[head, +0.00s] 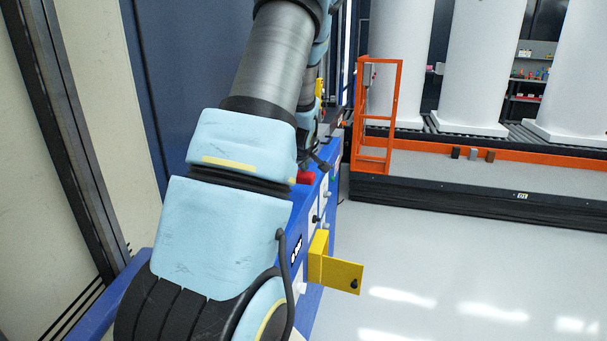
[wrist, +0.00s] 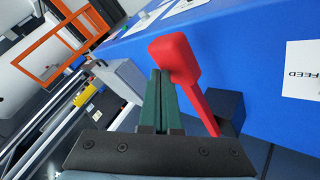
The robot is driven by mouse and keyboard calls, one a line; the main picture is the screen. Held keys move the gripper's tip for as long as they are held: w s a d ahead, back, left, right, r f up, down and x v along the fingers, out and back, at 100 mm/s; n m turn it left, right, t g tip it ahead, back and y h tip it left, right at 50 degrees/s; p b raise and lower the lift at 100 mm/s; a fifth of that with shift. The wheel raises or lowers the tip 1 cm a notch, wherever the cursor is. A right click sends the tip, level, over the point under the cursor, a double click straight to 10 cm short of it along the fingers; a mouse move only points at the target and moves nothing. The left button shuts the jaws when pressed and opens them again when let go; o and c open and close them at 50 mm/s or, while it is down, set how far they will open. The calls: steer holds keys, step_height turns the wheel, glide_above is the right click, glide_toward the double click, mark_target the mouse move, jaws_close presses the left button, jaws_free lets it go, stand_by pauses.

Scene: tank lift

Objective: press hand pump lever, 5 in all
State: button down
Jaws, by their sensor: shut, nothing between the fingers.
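The hand pump lever (wrist: 198,98) is red, with a thick blocky handle end, and fills the middle of the wrist view. It leans up and left from a dark block (wrist: 228,106) beside the blue cabinet face. My gripper (wrist: 161,74) has its two green fingers together and empty. The fingertips are just left of the lever's handle end and overlap its edge in the picture; I cannot tell if they touch it. In the head view my arm hides most of the cabinet. A red part (head: 306,177) shows beside the arm; I cannot tell if it is the lever.
The blue cabinet (wrist: 255,60) carries a white label reading FEED (wrist: 302,70). A yellow bracket (head: 340,273) sticks out from its side in the head view. An orange gate frame (head: 378,168) stands beyond, by a platform with white tanks. The floor at right is clear.

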mark_target(304, 176)
steer(key=shift+f+b, duration=1.6)
steer(key=shift+f, duration=0.45)
stand_by(1.4)
steer(key=shift+r, duration=0.1)
stand_by(0.5)
steer(key=shift+r+p, duration=1.8)
steer(key=shift+r, duration=0.95)
steer(key=shift+r+p, duration=1.6)
steer(key=shift+r, duration=0.95)
steer(key=shift+f, duration=0.1)
